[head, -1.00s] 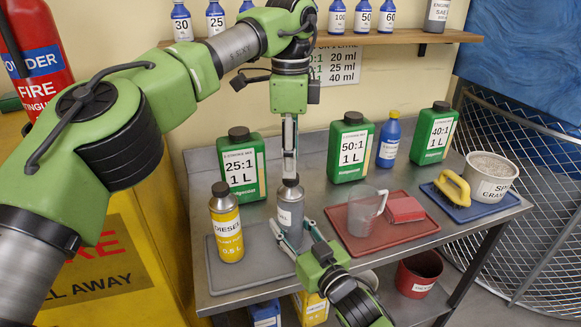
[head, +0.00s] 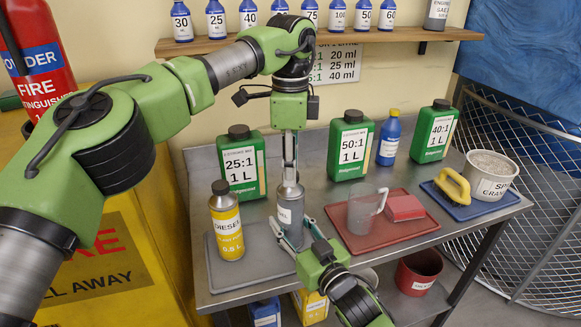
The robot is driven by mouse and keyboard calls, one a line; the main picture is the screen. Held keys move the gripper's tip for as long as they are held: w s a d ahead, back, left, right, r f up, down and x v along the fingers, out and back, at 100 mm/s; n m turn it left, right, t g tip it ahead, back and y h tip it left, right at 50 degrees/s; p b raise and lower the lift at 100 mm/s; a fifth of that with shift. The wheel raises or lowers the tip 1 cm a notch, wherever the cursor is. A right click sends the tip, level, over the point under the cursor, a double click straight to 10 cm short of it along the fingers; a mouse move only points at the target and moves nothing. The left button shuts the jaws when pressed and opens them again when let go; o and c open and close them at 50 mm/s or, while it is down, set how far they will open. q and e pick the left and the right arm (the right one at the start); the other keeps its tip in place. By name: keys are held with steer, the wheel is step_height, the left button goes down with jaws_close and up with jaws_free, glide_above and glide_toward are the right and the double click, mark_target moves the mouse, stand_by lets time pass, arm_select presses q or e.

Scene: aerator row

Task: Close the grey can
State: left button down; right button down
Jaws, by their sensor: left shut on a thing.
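The grey can (head: 290,213) stands upright near the front of the table, by the right edge of a grey tray. My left gripper (head: 290,182) points straight down and is shut on the can's cap (head: 290,188) at the can's neck. The fingers hide part of the cap, so I cannot tell how tightly it sits. My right gripper (head: 292,229) reaches in from the front, with one finger on each side of the can's lower body, and looks closed around it.
A yellow diesel bottle (head: 227,226) stands close left of the can on the grey tray (head: 222,271). To the right is a red tray (head: 377,241) with a clear jug (head: 361,212) and a red sponge (head: 404,207). Green jugs (head: 241,165) stand behind.

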arm_select(q)
steer(key=m, duration=1.1)
steer(key=shift+m, duration=0.4)
steer(key=m, duration=0.5)
steer(key=shift+m, duration=0.4)
steer(key=m, duration=0.5)
steer(key=shift+f+m, duration=0.1)
steer(key=shift+m, duration=0.3)
steer(key=m, duration=0.5)
steer(key=shift+w+m, duration=0.1)
steer(key=shift+m, duration=0.3)
steer(key=m, duration=0.5)
steer(key=shift+m, duration=0.4)
steer(key=m, duration=0.5)
steer(key=shift+m, duration=0.4)
steer(key=m, duration=0.6)
steer(key=c, duration=1.6)
jaws_free()
steer(key=shift+c, duration=0.2)
